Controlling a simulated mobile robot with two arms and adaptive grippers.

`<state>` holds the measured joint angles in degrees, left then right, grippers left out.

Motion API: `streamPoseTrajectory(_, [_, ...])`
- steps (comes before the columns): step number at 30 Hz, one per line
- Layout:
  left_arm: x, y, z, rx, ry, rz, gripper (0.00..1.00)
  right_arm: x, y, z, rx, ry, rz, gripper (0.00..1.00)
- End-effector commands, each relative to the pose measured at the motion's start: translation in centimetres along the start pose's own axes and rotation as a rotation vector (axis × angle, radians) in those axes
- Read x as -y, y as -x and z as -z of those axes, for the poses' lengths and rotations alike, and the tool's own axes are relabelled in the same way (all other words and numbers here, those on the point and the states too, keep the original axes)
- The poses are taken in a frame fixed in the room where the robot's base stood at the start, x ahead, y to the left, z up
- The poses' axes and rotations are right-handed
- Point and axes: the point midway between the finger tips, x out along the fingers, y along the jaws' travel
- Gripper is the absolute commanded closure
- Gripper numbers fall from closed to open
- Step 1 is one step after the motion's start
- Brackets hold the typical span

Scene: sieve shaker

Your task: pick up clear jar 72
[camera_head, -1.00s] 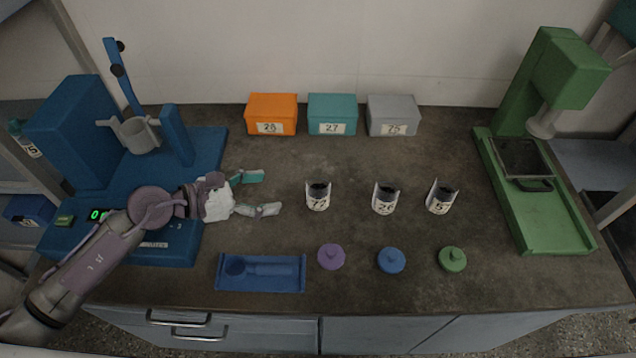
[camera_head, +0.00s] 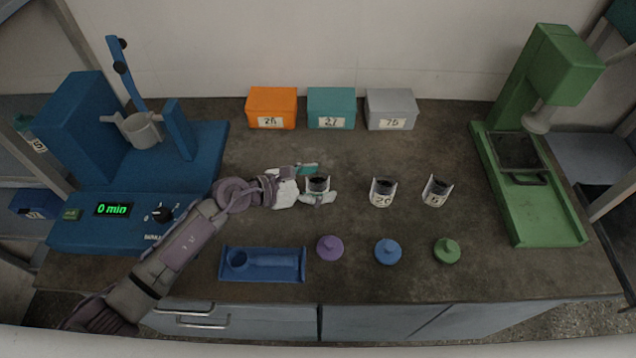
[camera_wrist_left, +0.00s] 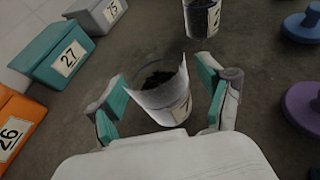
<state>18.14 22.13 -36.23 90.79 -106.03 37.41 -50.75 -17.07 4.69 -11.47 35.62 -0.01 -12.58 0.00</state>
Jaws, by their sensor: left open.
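Clear jar 72 (camera_head: 318,185) stands upright on the dark bench, the leftmost of three open jars with dark contents. My left gripper (camera_head: 320,183) is open, with one finger on the far side of the jar and the other on the near side. In the left wrist view the jar (camera_wrist_left: 160,92) is between the two teal-padded fingers of the gripper (camera_wrist_left: 163,103), with gaps visible on both sides. Its label is partly hidden there. My right gripper is not in view.
Jar 26 (camera_head: 383,191) and a third jar (camera_head: 436,190) stand to the right. Purple (camera_head: 330,248), blue (camera_head: 388,251) and green (camera_head: 447,250) lids lie in front, beside a blue tray (camera_head: 230,274). Orange (camera_head: 271,108), teal (camera_head: 331,108) and grey (camera_head: 391,109) boxes stand behind.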

Motion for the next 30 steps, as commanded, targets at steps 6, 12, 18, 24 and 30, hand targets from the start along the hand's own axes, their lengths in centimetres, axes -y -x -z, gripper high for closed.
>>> streamPoseTrajectory(6, [0.0,0.0,0.1,-0.001,0.0,0.0,0.24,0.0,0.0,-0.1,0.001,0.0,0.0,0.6])
streamPoseTrajectory(12, [0.0,0.0,0.1,0.0,0.001,0.0,0.57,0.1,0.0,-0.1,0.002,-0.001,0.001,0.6])
streamPoseTrajectory(18, [0.0,0.0,0.1,0.0,0.001,0.0,0.91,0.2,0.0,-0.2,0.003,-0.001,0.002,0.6])
streamPoseTrajectory(24, [0.0,0.0,0.0,0.001,0.001,-0.001,0.91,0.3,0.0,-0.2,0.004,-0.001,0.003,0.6])
streamPoseTrajectory(30, [-0.1,0.4,-0.9,0.003,-0.002,0.0,0.91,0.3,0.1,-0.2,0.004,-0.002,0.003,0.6])
